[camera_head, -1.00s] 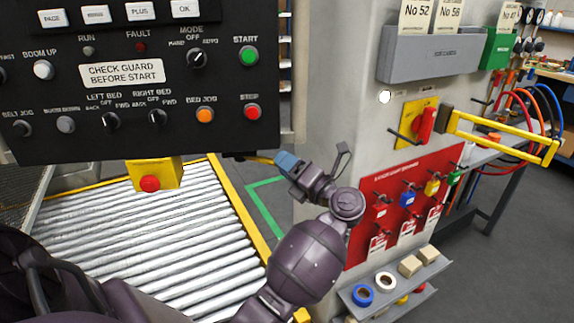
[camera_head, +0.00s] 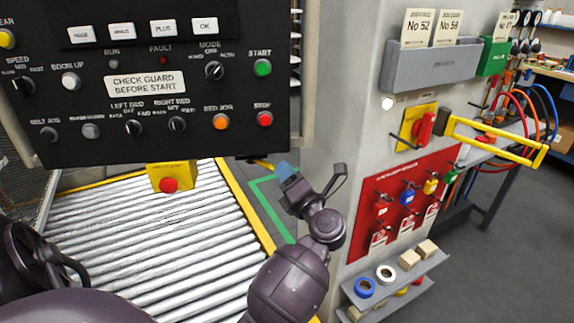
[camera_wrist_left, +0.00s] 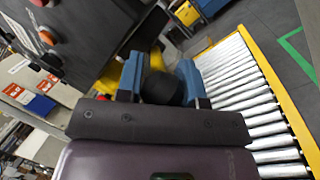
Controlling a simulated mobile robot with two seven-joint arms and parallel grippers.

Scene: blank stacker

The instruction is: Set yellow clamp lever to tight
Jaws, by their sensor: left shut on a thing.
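The yellow clamp lever (camera_head: 262,163) shows only as a small yellow piece with a dark end, just below the lower right edge of the control panel. My left gripper (camera_head: 284,172) is at its right end, with blue fingers. In the left wrist view, the blue fingers (camera_wrist_left: 160,84) are shut on a dark rounded grip (camera_wrist_left: 158,88), with yellow behind it. The fingers hide much of the lever, and its set position cannot be read. My right gripper is not in view.
The control panel (camera_head: 150,145) hangs above and left of my gripper. A yellow box with a red button (camera_head: 170,177) hangs below it, over the roller conveyor (camera_head: 160,250). A grey pillar with a red lockout board (camera_head: 370,200) stands to the right.

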